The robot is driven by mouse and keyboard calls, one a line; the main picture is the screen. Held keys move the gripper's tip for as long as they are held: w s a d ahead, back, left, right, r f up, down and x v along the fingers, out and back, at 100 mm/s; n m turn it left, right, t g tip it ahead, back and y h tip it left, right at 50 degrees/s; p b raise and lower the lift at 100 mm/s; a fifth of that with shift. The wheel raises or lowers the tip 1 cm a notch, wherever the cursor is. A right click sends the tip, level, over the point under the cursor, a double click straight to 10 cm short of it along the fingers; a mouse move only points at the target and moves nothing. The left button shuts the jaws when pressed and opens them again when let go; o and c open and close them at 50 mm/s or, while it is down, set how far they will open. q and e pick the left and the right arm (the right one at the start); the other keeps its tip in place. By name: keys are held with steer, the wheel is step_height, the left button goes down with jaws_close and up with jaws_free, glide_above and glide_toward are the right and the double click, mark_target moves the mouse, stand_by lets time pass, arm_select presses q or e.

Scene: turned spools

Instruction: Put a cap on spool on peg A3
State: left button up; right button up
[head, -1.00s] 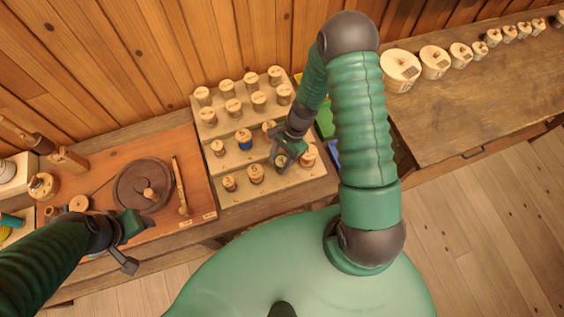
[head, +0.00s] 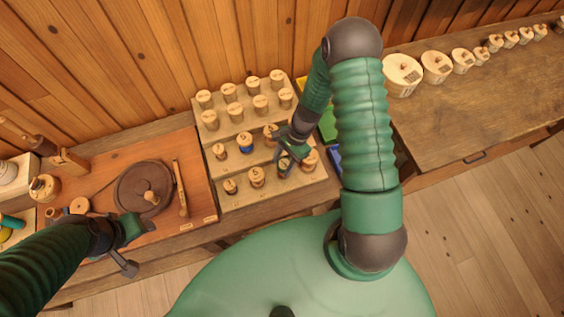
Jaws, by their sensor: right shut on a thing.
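A stepped wooden rack (head: 222,200) stands mid-picture, with several small turned pieces in rows on it. One spool in the third row carries blue thread (head: 245,145). Pale-topped pieces stand in the front row, such as the left one (head: 230,186) and the second one (head: 256,177). My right gripper (head: 286,162) is over the right part of the front row, shut on a small wooden piece that it mostly hides. I cannot tell whether this is a cap. Peg labels are too small to read, so I cannot tell which is A3. My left gripper (head: 130,240) hangs at the reddish board's front edge; its opening is unclear.
The reddish board (head: 205,190) at left holds a dark round disc (head: 143,188) and a wooden stick (head: 180,188). Green (head: 328,124) and blue (head: 335,155) items lie partly behind my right arm. Several pale round pieces line the right bench (head: 470,110), whose front is clear.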

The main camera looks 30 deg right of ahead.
mark_target(280, 167)
steer(key=shift+a, duration=0.3)
steer(key=shift+f+b, duration=0.3)
steer(key=shift+f, duration=0.2)
stand_by(0.4)
steer(key=o, duration=1)
steer(key=shift+o, duration=0.2)
steer(key=p+v, duration=0.3)
steer(key=v, duration=0.2)
steer(key=shift+a+p, duration=0.1)
steer(key=shift+p, duration=0.3)
steer(key=p+v, duration=0.4)
steer(key=v, duration=0.2)
